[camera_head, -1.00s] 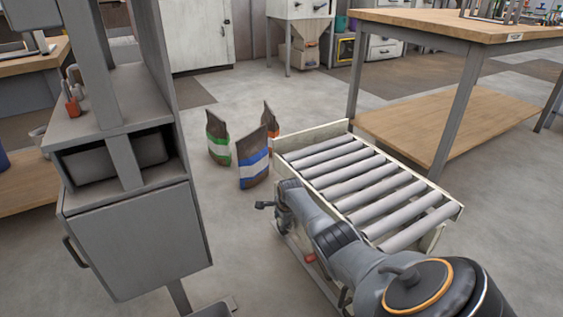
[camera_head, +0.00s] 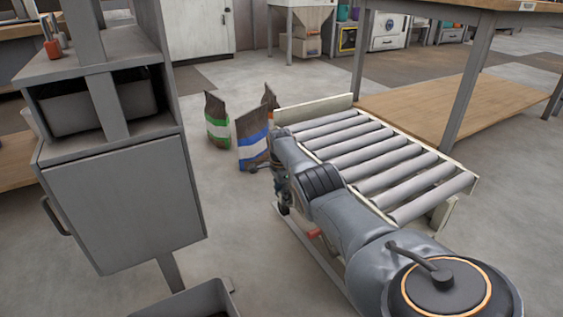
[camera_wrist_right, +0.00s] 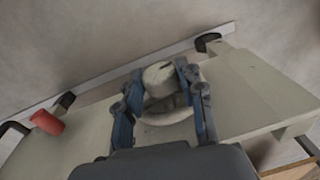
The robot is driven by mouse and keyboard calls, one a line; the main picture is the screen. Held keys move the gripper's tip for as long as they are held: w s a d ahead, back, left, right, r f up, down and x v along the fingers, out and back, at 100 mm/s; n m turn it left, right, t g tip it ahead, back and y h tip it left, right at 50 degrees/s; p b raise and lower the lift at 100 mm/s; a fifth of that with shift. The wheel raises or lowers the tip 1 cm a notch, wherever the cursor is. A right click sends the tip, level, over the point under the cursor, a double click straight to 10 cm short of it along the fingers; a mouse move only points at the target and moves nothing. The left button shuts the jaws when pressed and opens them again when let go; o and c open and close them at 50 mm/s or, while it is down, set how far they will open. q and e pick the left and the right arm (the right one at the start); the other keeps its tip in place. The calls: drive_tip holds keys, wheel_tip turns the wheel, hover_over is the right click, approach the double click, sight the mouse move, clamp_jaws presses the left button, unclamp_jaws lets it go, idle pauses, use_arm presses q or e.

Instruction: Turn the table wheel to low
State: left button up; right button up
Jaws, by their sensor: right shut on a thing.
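The table wheel (camera_wrist_right: 160,76) is a pale grey round knob on the cream side panel of the roller table (camera_head: 372,160). In the right wrist view my right gripper (camera_wrist_right: 160,80) has its blue fingers on both sides of the wheel and is shut on it. In the head view my right arm reaches down along the near side of the roller table; the gripper (camera_head: 284,200) shows only small and dark there, and I cannot make out the wheel. My left gripper is not in view.
A red cylindrical handle (camera_wrist_right: 47,122) sticks out from the panel beside the wheel. Upright bags, one with a blue band (camera_head: 253,141) and one with a green band (camera_head: 217,127), stand beyond the table. A grey cabinet (camera_head: 125,205) stands at left. Floor between is clear.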

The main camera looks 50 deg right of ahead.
drive_tip(key=shift+s+f, duration=0.1)
idle(0.4)
drive_tip(key=o, duration=1.2)
drive_tip(key=shift+c, duration=0.2)
drive_tip(key=shift+r, duration=0.8)
wheel_tip(320, 180, up, 10)
drive_tip(key=shift+s+a+r, duration=0.2)
drive_tip(key=shift+a, duration=0.2)
